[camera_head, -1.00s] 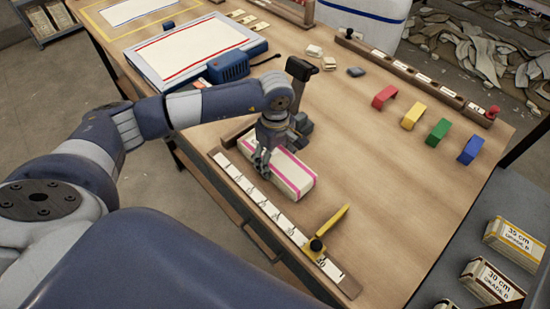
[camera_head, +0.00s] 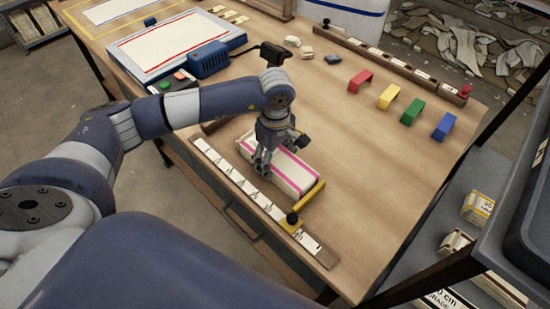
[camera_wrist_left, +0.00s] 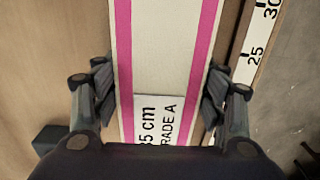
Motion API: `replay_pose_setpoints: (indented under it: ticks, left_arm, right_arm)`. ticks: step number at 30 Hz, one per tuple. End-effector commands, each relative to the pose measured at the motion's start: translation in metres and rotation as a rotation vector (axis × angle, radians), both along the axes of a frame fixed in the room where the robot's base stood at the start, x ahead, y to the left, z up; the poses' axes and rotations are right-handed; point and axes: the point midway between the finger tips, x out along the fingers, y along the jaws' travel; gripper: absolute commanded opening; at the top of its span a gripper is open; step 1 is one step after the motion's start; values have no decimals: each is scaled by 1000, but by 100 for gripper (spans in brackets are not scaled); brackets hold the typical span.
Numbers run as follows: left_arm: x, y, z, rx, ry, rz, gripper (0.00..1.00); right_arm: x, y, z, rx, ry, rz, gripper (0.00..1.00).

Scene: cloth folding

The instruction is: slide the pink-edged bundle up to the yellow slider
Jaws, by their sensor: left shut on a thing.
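The white bundle with pink edges (camera_head: 296,172) lies on the wooden table beside the ruler strip (camera_head: 241,181). My left gripper (camera_head: 262,164) is shut across it, one finger on each side. In the left wrist view the bundle (camera_wrist_left: 168,50) runs between the fingers (camera_wrist_left: 160,95), and its label (camera_wrist_left: 157,115) reads "35 cm" and "GRADE A", partly cut off. The yellow slider (camera_head: 310,202) with a black knob sits on the ruler strip, its arm reaching across the bundle's near end. The bundle's end is at the arm; I cannot tell whether they touch. My right gripper is out of view.
Red (camera_head: 361,80), yellow (camera_head: 391,95), green (camera_head: 411,111) and blue (camera_head: 445,126) brackets stand at the right. A blue device (camera_head: 209,60) sits by a white board (camera_head: 180,46). The table right of the bundle is clear.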

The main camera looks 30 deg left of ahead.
Motion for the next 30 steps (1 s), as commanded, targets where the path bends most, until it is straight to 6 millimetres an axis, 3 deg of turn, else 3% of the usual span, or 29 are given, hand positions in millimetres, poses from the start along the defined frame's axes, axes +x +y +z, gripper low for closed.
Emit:
replay_pose_setpoints:
  ticks: [3,4,6,20,23,30]
  left_arm:
    - [0,1,-1,1,1,1,35]
    - [0,1,-1,1,1,1,73]
    - [0,1,-1,2,0,2,89]
    - [1,1,4,1,-3,2,90]
    - [2,1,15,0,-3,2,90]
    - [2,1,66,2,-7,1,90]
  right_arm:
    - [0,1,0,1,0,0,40]
    - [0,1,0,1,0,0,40]
    - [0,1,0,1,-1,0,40]
    - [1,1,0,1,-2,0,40]
    - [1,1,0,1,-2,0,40]
    - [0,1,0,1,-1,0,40]
